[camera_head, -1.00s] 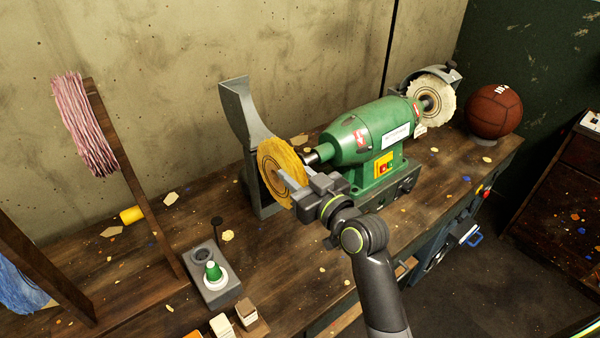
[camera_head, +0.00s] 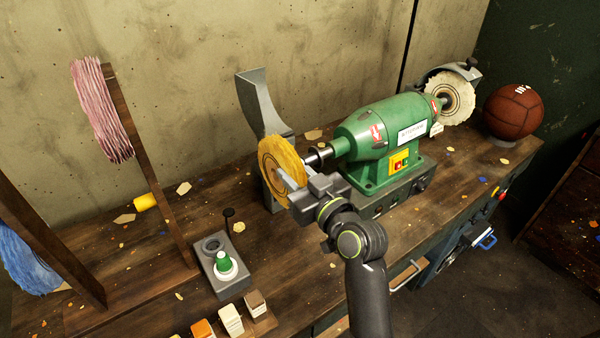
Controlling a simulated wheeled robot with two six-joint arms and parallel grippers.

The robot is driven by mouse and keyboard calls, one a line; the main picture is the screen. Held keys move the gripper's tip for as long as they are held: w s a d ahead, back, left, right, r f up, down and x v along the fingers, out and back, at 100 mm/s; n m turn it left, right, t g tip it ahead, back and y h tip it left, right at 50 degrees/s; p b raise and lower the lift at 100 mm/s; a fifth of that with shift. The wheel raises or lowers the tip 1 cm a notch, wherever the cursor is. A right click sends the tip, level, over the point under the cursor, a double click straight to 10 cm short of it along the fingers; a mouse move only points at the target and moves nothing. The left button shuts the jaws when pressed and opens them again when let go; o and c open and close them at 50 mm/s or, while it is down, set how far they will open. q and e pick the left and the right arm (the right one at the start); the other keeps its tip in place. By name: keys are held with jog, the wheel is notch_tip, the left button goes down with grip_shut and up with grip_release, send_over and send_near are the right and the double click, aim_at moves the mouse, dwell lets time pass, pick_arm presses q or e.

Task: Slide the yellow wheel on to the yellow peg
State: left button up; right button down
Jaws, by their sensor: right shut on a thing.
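The yellow wheel (camera_head: 282,165) is upright beside the left spindle of the green grinder (camera_head: 390,135). My right gripper (camera_head: 292,192) is shut on the wheel's lower part, near its centre. The black spindle end (camera_head: 318,157) shows just right of the wheel; whether they touch is hidden. The yellow peg (camera_head: 146,201) is a short cylinder on the wooden rack post (camera_head: 150,165) at the left, with nothing on it. My left gripper is not in view.
A pink wheel (camera_head: 100,110) hangs higher on the same post. A blue wheel (camera_head: 25,262) is at the far left. A grey guard (camera_head: 258,105) stands behind the yellow wheel. A grey block with a green-topped item (camera_head: 224,261) and several small blocks (camera_head: 230,319) are in front.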

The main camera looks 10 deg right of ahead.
jog(key=shift+s+a+b, duration=0.3)
jog(key=shift+a, duration=0.6)
jog(key=d, duration=0.1)
jog(key=w+d+p, duration=0.1)
jog(key=d, duration=0.1)
jog(key=shift+d, duration=0.25)
